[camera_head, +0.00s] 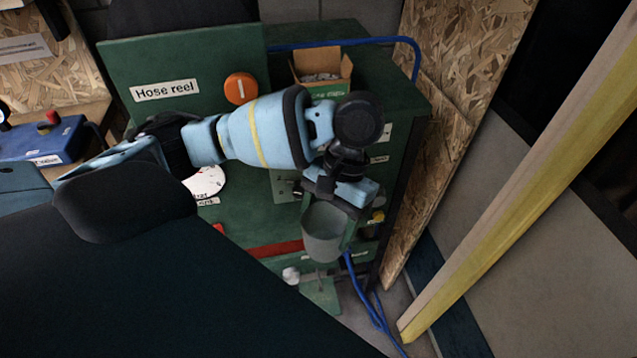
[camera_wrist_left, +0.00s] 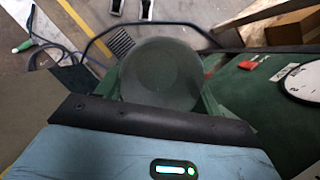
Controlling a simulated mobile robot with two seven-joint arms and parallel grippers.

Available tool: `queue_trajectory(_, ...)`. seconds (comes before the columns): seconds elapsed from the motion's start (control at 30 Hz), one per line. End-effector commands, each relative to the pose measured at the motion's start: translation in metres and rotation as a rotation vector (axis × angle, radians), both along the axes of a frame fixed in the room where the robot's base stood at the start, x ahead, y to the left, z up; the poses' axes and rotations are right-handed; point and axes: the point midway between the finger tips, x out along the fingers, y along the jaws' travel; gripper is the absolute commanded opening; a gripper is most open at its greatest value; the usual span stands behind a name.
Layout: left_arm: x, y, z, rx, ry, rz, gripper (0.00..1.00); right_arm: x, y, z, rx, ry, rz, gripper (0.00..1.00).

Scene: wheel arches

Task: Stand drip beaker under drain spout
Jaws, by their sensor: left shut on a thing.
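The drip beaker (camera_head: 322,234) is a grey-green, open-topped cup, held roughly upright in front of the green cabinet. My left gripper (camera_head: 329,217) has its green fingers on either side of it and is shut on it. In the left wrist view the beaker (camera_wrist_left: 162,76) fills the space between the fingers, and I look into its round mouth. I cannot clearly pick out the drain spout; a small white round part and pale fitting (camera_head: 291,275) show low on the cabinet, left of and below the beaker. My right gripper is not in view.
The green cabinet (camera_head: 240,215) carries a "Hose reel" label, an orange disc (camera_head: 241,88) and a white dial (camera_head: 205,182). An open cardboard box (camera_head: 322,70) sits on top. Blue hose (camera_head: 368,305) hangs below the beaker. A chipboard panel and yellow-edged post stand at right.

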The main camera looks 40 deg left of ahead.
Motion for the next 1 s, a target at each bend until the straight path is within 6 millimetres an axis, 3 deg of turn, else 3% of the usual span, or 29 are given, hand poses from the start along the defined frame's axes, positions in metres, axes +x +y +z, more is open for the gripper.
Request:
queue_trajectory(0.17, 0.008, -0.009, -0.076, 0.000, 0.024, -0.102, 0.43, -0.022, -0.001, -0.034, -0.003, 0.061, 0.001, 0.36)
queue_trajectory(0.5, 0.031, -0.030, -0.262, -0.001, 0.022, -0.516, 0.43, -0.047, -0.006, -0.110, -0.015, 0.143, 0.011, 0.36)
queue_trajectory(1.0, 0.043, -0.050, -0.475, -0.004, 0.012, -1.257, 0.43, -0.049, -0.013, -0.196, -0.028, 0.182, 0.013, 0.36)
